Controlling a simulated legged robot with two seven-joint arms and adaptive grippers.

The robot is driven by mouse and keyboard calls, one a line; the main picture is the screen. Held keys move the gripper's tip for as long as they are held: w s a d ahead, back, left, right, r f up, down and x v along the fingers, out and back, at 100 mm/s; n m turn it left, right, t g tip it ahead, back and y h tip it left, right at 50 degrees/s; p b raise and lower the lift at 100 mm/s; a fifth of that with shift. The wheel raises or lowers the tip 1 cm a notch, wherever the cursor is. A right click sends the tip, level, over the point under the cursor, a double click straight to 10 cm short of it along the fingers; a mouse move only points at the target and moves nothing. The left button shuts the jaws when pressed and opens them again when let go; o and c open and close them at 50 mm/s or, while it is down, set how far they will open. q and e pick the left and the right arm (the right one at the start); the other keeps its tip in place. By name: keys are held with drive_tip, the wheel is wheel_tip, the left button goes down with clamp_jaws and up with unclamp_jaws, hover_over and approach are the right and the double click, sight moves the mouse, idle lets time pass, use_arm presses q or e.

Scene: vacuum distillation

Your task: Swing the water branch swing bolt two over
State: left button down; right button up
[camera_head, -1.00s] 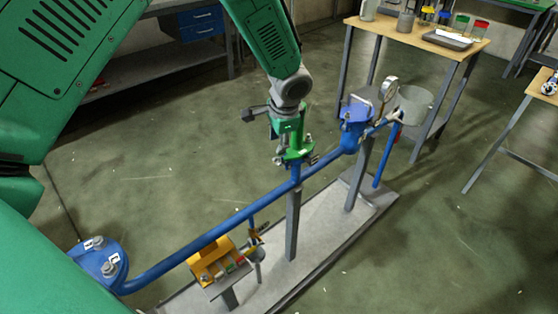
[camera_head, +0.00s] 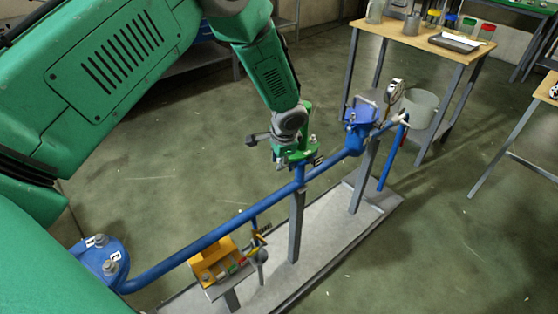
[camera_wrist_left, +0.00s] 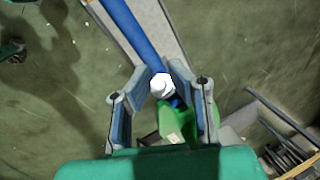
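A green clamp fitting (camera_head: 300,156) sits on the blue pipe (camera_head: 215,232), with small metal bolts around it. I cannot tell which is swing bolt two. My left gripper (camera_head: 281,150) is over the fitting and partly hides it. In the left wrist view the fingers of the left gripper (camera_wrist_left: 161,92) are spread apart. A white-topped bolt head (camera_wrist_left: 162,83) shows between the fingertips, and the green fitting (camera_wrist_left: 180,124) lies behind it. Contact with the bolt cannot be made out. My right gripper is not in view.
A blue vessel (camera_head: 361,137) with a pressure gauge (camera_head: 396,89) stands to the right on the line. A wooden table (camera_head: 404,44) stands behind. Open floor lies left of the pipe.

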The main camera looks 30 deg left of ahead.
use_arm(q)
drive_tip(key=shift+w+r+g+p, duration=0.3)
drive_tip(key=shift+g+p, duration=0.1)
drive_tip(key=shift+p, duration=0.2)
drive_tip(key=shift+d, duration=0.1)
drive_tip(key=c, duration=1.6)
unclamp_jaws()
drive_tip(key=shift+c, duration=0.2)
drive_tip(key=shift+r, duration=0.1)
drive_tip(key=w+v, duration=0.1)
drive_tip(key=v, duration=1)
drive_tip(key=shift+s+d+r+g, duration=0.2)
drive_tip(key=shift+d+r+g, duration=0.1)
